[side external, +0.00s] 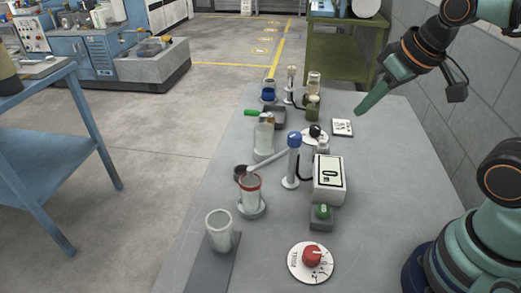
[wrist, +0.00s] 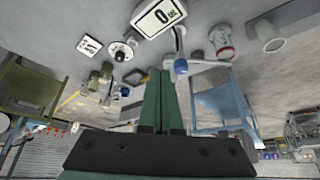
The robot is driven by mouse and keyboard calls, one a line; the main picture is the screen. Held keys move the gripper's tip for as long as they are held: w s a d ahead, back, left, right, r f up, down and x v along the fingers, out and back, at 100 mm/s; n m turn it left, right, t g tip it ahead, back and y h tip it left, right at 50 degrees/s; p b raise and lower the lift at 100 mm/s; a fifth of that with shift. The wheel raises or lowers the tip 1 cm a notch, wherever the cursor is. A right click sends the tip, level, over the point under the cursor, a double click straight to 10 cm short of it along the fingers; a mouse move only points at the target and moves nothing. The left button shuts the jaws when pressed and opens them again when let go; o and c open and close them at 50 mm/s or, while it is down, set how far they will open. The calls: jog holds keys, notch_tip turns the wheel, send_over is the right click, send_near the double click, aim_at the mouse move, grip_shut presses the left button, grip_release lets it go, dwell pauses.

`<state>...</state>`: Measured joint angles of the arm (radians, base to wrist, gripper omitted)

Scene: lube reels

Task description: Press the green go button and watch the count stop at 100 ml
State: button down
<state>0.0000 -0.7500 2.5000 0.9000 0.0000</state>
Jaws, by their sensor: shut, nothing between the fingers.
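The green go button (side external: 322,211) sits on a small dark box on the bench, in front of the white display box (side external: 329,180). The display shows a 0, which also reads on the display in the wrist view (wrist: 161,17). A clear cup with a red rim (side external: 250,188) stands on a round base left of the display. My gripper (side external: 358,113) is shut and empty, its green fingers pointing down-left above the bench, behind and right of the display, apart from the button. The shut fingers also show in the wrist view (wrist: 160,72), where I cannot see the button.
A red knob on a round white dial (side external: 312,257) lies nearest the camera. A second clear cup (side external: 219,232) stands on a dark strip. A blue-capped post (side external: 293,150) rises behind the red-rimmed cup. Bottles and fittings crowd the far bench. The bench's right side is mostly clear.

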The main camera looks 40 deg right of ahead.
dwell(0.6)
jog(key=n+g+h, duration=0.2)
jog(key=n+g, duration=1.1)
jog(key=n, duration=0.1)
send_over(320, 208)
notch_tip(320, 208, down, 10)
jog(key=shift+r, duration=0.15)
jog(key=shift+f, duration=4.4)
jog(key=shift+f, duration=0.1)
